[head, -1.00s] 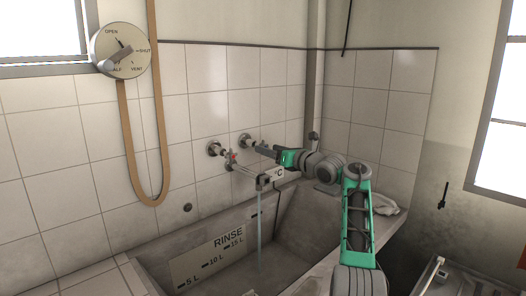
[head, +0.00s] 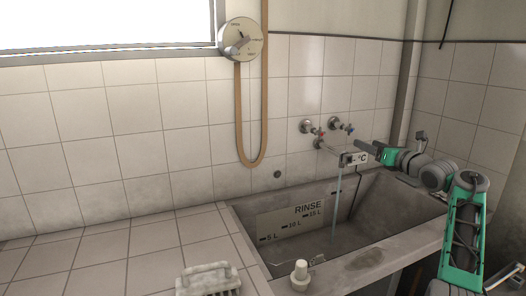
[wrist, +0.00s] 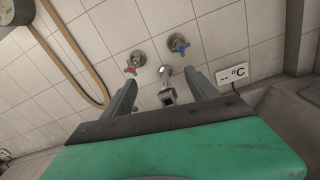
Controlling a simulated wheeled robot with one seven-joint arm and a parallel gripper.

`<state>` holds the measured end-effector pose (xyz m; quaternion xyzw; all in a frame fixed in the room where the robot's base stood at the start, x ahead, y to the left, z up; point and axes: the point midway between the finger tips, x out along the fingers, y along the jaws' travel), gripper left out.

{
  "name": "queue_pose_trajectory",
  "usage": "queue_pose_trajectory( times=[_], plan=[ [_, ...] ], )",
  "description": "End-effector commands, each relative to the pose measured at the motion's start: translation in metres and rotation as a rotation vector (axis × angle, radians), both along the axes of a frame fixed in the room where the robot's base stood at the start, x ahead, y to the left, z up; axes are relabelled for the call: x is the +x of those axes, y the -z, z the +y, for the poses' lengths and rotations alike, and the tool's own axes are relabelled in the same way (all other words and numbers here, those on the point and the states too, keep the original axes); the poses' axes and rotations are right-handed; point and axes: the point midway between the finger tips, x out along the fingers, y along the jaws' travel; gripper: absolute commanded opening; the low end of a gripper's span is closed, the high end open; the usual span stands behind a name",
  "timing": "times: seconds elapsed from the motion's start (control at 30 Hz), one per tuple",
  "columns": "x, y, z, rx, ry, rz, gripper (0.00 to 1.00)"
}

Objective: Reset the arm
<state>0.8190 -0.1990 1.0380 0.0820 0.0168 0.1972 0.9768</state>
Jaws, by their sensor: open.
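My gripper (head: 368,147) is open and empty, at the right of the tap spout above the concrete washtub (head: 390,215). In the wrist view its two fingers (wrist: 163,90) stand apart, with the spout (wrist: 167,88) showing between them and the wall behind. The red-marked tap (wrist: 133,65) and the blue-marked tap (wrist: 178,44) are beyond the fingertips, and I see no contact. My arm (head: 462,225) reaches in from the right, bent at the elbow.
Water (head: 337,205) runs from the spout into the tub. A brush (head: 208,279) and a pale bottle (head: 300,275) are at the front. A hose (head: 240,120) and a dial (head: 241,40) hang on the wall.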

Motion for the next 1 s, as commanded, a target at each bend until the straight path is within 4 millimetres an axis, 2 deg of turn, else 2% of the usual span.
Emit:
queue_pose_trajectory(
  times=[0.07, 0.37, 0.53, 0.7, 0.77, 0.87, 0.97, 1.0],
  plan=[
    [0.000, -0.002, -0.001, 0.004, 0.002, 0.002, 0.68],
    [0.007, -0.028, 0.007, 0.214, 0.060, 0.157, 0.68],
    [0.009, -0.045, 0.026, 0.395, 0.106, 0.287, 0.68],
    [0.001, -0.062, 0.055, 0.647, 0.190, 0.467, 0.68],
    [-0.007, -0.068, 0.069, 0.759, 0.235, 0.544, 0.68],
    [-0.032, -0.077, 0.097, 0.992, 0.348, 0.696, 0.68],
    [-0.079, -0.075, 0.132, 1.282, 0.527, 0.866, 0.68],
    [-0.103, -0.070, 0.145, 1.402, 0.616, 0.926, 0.68]
  ],
)
